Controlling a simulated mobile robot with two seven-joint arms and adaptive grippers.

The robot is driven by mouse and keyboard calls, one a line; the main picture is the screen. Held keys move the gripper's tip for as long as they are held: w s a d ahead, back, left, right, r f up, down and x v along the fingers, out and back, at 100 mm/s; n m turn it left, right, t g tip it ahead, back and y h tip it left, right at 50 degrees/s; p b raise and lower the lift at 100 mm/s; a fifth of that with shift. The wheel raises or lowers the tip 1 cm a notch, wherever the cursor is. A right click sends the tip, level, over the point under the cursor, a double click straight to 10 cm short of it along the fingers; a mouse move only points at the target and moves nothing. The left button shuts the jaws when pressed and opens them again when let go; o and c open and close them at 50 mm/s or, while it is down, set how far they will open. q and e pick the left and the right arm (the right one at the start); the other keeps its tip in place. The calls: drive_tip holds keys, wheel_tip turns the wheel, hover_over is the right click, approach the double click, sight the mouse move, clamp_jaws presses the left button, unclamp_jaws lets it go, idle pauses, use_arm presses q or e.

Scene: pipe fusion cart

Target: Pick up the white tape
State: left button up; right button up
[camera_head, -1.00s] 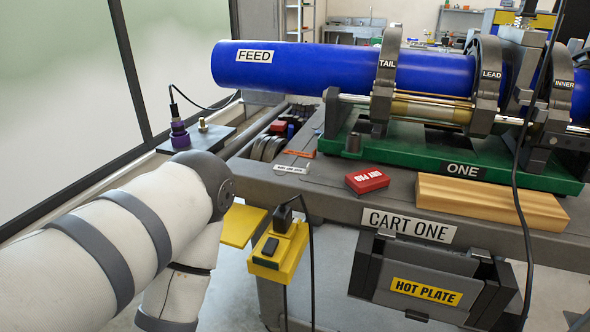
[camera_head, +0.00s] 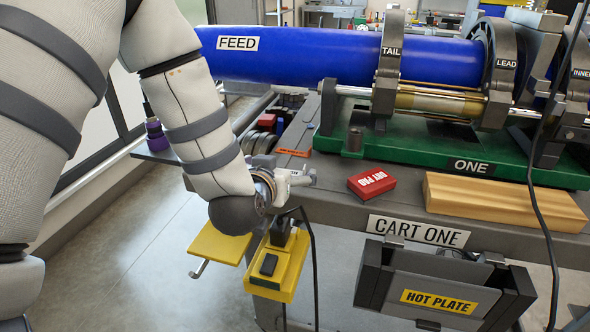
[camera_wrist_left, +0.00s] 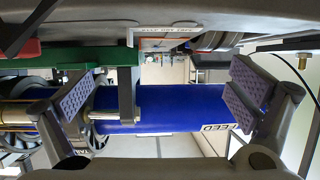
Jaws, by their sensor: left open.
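A flat, white-edged piece with small printed lettering (camera_wrist_left: 165,27), which I take to be the white tape, shows at the top centre of the left wrist view. It lies by the cart's edge; in the head view my left gripper hides it. My left gripper (camera_head: 297,179) hangs over the cart's left front corner. In the left wrist view its two padded fingers (camera_wrist_left: 160,97) are wide apart with nothing between them. The tape sits above the line between the fingers in that picture, and I cannot tell the gap to it. My right gripper is not in view.
An orange strip (camera_head: 293,152) lies just behind the gripper. A red box (camera_head: 372,183) and a wooden block (camera_head: 505,202) lie to the right. The blue pipe (camera_head: 330,55) runs behind. A yellow box (camera_head: 277,265) hangs below the cart edge.

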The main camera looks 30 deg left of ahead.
use_arm(q)
drive_tip(key=x, duration=0.4)
drive_tip(key=f+b+x, duration=0.1)
drive_tip(key=x, duration=0.1)
drive_tip(key=shift+w+a+f, duration=0.1)
drive_tip(key=shift+a, duration=0.3)
drive_tip(key=shift+w, duration=0.2)
drive_tip(key=shift+r, duration=0.2)
drive_tip(key=shift+c, duration=0.2)
drive_tip(key=c, duration=0.7)
